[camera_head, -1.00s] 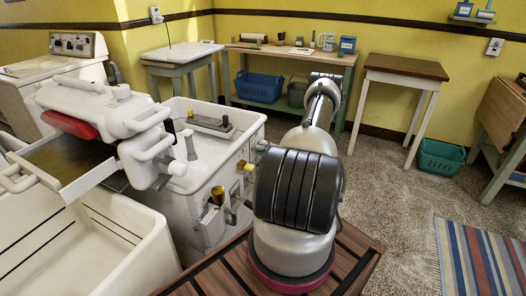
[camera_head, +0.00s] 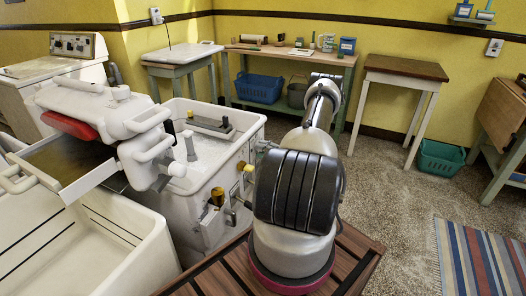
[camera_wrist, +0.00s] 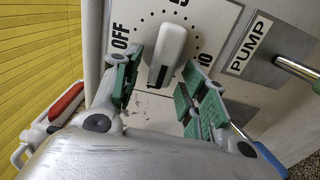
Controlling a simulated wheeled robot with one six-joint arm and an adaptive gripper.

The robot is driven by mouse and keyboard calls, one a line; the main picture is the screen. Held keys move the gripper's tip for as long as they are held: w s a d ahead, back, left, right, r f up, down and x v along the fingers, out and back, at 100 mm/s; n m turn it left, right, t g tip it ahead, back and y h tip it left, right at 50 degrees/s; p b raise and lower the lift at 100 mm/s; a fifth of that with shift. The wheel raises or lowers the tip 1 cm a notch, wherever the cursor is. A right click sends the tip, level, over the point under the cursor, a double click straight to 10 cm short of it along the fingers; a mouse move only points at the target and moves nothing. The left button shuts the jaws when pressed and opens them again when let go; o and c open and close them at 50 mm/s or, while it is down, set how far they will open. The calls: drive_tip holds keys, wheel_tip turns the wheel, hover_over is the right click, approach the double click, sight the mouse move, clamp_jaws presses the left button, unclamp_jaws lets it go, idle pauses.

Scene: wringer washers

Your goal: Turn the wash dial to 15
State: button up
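The wash dial (camera_wrist: 168,50) shows in the wrist view as a pale, elongated knob on a white plate with a dark scale. "OFF" is at its left, "10" at its right, and a partly cut-off marking is above. The knob stands nearly upright, its upper end leaning slightly right toward the cut-off marking. No 15 mark is visible. My gripper (camera_wrist: 163,64) is open, with one green-padded finger on each side of the knob. Gaps show between the pads and the knob. In the head view my arm hides the gripper and dial.
A "PUMP" label (camera_wrist: 250,45) and a metal lever (camera_wrist: 298,71) are right of the dial. In the head view, the white washer tub (camera_head: 205,190) is left of my arm, with the wringer (camera_head: 110,115) over it. Open floor lies to the right.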

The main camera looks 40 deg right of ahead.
drive_tip(key=v, duration=1.2)
drive_tip(key=shift+d, duration=0.1)
idle(0.4)
